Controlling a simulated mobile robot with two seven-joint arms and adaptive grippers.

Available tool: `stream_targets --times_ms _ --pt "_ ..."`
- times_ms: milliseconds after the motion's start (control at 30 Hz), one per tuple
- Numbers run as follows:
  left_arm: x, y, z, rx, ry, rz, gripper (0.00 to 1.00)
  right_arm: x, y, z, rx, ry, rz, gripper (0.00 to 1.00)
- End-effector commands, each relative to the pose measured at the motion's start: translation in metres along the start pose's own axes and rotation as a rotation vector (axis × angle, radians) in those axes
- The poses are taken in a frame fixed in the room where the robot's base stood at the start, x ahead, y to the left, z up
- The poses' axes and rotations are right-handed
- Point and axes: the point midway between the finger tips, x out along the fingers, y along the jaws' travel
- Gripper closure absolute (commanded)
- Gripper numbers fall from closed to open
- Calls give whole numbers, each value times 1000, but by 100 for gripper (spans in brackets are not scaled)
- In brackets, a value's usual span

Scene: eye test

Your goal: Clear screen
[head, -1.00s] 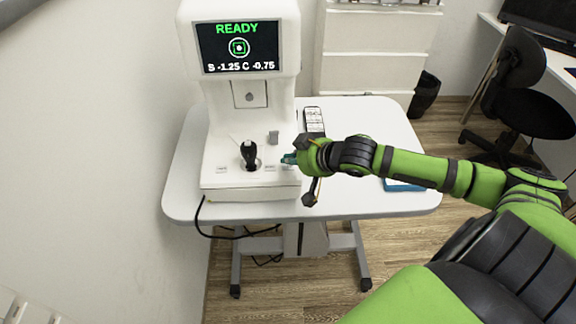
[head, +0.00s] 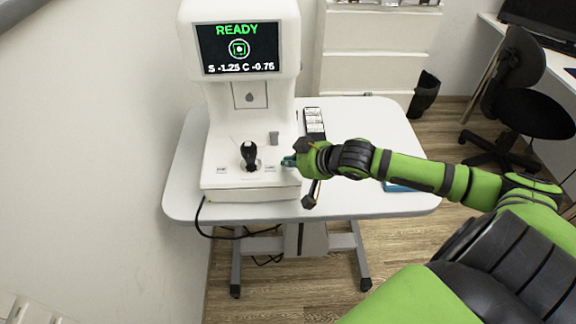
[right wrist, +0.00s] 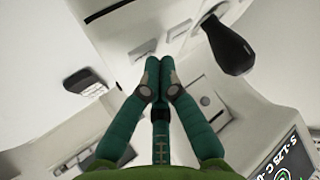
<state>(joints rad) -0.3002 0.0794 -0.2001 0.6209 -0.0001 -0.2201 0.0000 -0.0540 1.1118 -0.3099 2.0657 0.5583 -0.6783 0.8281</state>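The white eye-test machine (head: 225,130) stands on a table. A corner of the screen shows in the right wrist view (right wrist: 285,160). A black joystick (head: 249,153) stands on the machine's base, with small labelled spots in front, one at the left (head: 222,170) and one near the middle (head: 270,168). My right gripper (head: 288,160) is at the base's right side, its fingertips together and empty in the right wrist view (right wrist: 159,66). Contact with the base cannot be told.
The table (head: 385,125) has free room right of the machine. A dark handheld item (head: 314,122) lies behind my right gripper. A blue-edged item (head: 398,187) lies partly under my forearm. A grey knob (head: 274,138) rises from the base. A chair (head: 525,100) stands at the right.

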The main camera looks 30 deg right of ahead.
Motion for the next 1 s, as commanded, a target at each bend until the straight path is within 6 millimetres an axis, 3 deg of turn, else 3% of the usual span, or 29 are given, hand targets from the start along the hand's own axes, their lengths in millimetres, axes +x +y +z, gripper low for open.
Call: stream_targets --times_ms 1000 --pt "0 0 0 0 -1 -1 67 5 2 5 0 -2 1 100"
